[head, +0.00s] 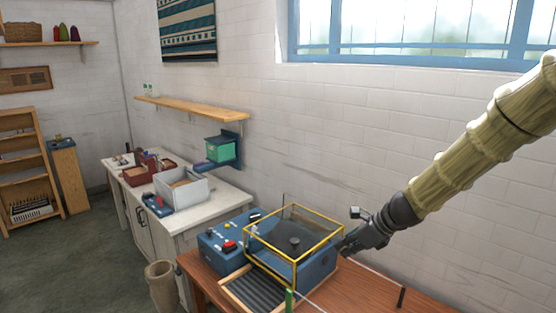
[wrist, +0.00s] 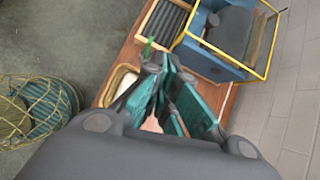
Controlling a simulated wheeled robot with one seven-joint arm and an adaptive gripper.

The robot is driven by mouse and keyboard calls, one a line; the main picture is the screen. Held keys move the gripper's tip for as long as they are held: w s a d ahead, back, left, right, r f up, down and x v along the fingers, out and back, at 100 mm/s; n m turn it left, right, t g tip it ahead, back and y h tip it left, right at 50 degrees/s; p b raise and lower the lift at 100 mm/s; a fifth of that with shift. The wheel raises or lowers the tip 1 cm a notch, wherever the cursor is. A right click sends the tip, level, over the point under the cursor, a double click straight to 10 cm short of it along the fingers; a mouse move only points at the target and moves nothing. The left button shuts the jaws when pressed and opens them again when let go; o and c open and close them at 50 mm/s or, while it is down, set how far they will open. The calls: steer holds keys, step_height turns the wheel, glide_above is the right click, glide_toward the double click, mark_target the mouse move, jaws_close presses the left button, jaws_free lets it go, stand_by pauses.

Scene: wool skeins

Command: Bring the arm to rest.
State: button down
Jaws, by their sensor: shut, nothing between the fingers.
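My arm reaches in from the right of the head view in a cream ribbed sleeve. My gripper (head: 346,246) hangs over the brown wooden table, beside the right side of the yellow-framed clear cover in that view. Whether it touches the cover cannot be told. In the wrist view, my gripper's (wrist: 167,68) teal-padded fingers are together and hold nothing, with the table beneath.
The yellow-framed cover (head: 318,222) stands on a blue machine beside a blue control box (head: 212,252). A ribbed tray (head: 254,291) lies in front. A white counter (head: 222,190) with boxes stands behind. A netted basket (wrist: 62,108) stands on the floor.

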steer(key=s+d+f+n+g+h, duration=0.1)
steer(key=s+d+f+n+h, duration=0.15)
steer(key=s+f, duration=0.5)
steer(key=s+d+f+n+g+h, duration=0.15)
steer(key=s+f+n, duration=0.25)
steer(key=f, duration=0.7)
steer(key=s+d+f+n+g+h, duration=0.1)
steer(key=s+f+n, duration=0.2)
steer(key=s+f, duration=0.45)
steer(key=s+a+f+n, duration=0.1)
steer(key=s+f+n, duration=0.4)
steer(key=s, duration=0.4)
steer(key=s+f+n+g+h, duration=0.1)
steer(key=s+f+n, duration=0.35)
steer(key=s, duration=0.45)
steer(key=s+a+f+n, duration=0.1)
steer(key=s+f+n, duration=0.4)
steer(key=s, duration=0.4)
step_height(320, 180, down, 14)
steer(key=b, duration=1.4)
steer(key=shift+d, duration=0.2)
steer(key=shift+w, duration=0.1)
